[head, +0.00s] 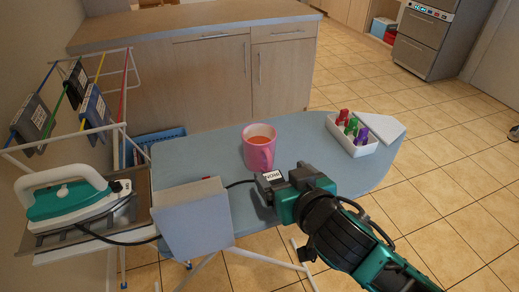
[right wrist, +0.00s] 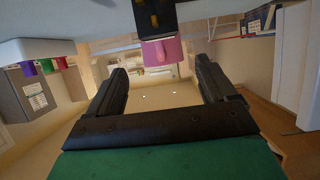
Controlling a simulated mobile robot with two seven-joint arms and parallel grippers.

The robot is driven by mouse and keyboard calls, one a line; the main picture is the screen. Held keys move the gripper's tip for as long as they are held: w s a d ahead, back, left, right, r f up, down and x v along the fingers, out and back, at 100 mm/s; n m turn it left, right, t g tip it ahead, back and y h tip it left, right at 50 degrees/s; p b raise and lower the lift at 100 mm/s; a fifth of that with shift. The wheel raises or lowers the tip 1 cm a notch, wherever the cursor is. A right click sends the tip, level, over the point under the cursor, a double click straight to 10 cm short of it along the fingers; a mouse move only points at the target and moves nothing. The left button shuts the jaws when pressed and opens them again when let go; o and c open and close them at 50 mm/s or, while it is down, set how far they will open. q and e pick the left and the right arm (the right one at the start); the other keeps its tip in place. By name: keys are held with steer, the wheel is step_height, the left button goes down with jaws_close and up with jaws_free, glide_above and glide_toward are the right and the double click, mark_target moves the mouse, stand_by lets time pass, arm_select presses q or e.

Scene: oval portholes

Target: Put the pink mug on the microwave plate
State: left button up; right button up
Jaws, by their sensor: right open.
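The pink mug (head: 256,156), with an orange-brown content, stands upright on the blue ironing board (head: 190,160), its handle facing the front. My right gripper (head: 268,184) is just in front of the mug, low over the board. In the right wrist view, which looks upside down, the gripper (right wrist: 160,68) is open and empty, and the mug (right wrist: 162,52) shows beyond and between its fingers. Whether the fingers touch it I cannot tell. My left gripper is not in view. No microwave plate is identifiable in either view.
An iron (head: 65,200) rests at the board's left end, with its cord running across. A grey box (head: 195,218) is at the front left. Wooden cabinets (head: 210,80) are behind.

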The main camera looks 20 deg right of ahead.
mark_target(266, 156)
steer(key=x, duration=1)
steer(key=shift+w, duration=0.2)
steer(key=c, duration=1.2)
steer(key=shift+r, duration=0.1)
steer(key=shift+c, duration=1.1)
